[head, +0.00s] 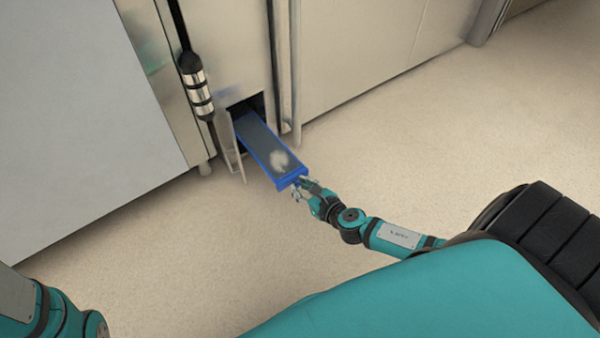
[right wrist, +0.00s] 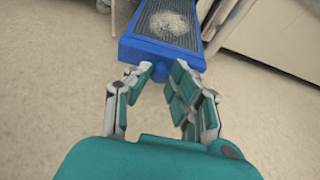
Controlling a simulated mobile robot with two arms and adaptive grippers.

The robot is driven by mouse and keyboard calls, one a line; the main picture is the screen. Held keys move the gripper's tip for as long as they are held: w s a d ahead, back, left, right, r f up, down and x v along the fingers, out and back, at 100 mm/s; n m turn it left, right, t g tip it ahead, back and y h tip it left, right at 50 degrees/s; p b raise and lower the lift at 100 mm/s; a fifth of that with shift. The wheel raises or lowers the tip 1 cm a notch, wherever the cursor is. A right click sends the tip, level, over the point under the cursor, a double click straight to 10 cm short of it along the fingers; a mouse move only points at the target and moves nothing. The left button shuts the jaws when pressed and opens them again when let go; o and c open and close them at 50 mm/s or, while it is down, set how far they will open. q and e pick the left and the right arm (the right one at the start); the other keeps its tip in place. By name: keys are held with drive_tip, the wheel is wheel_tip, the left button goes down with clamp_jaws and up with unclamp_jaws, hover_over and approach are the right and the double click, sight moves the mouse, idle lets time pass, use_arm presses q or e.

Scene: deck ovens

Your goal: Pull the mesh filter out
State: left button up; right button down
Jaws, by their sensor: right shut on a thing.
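The mesh filter (head: 262,145) is a long tray with a blue frame and a grey mesh, with a pale clump on the mesh near its front end. In the head view it sticks far out of a dark opening low in the cabinet; its back end is at the opening. My right gripper (head: 301,188) is at its front end. In the right wrist view the fingers of my right gripper (right wrist: 153,80) are shut on a small blue knob at the front of the filter (right wrist: 165,50). Of my left arm only a link shows at the lower left; its gripper is out of view.
A small door (head: 231,145) stands open at the left of the opening. A black and silver cylinder (head: 196,87) is on the cabinet front above it. Metal cabinets (head: 345,50) line the back. The beige floor (head: 400,140) around the filter is clear.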

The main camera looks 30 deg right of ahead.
drive_tip(key=c, duration=1.2)
unclamp_jaws()
drive_tip(key=a+v, duration=0.1)
drive_tip(key=v, duration=1.1)
drive_tip(key=shift+d, duration=0.45)
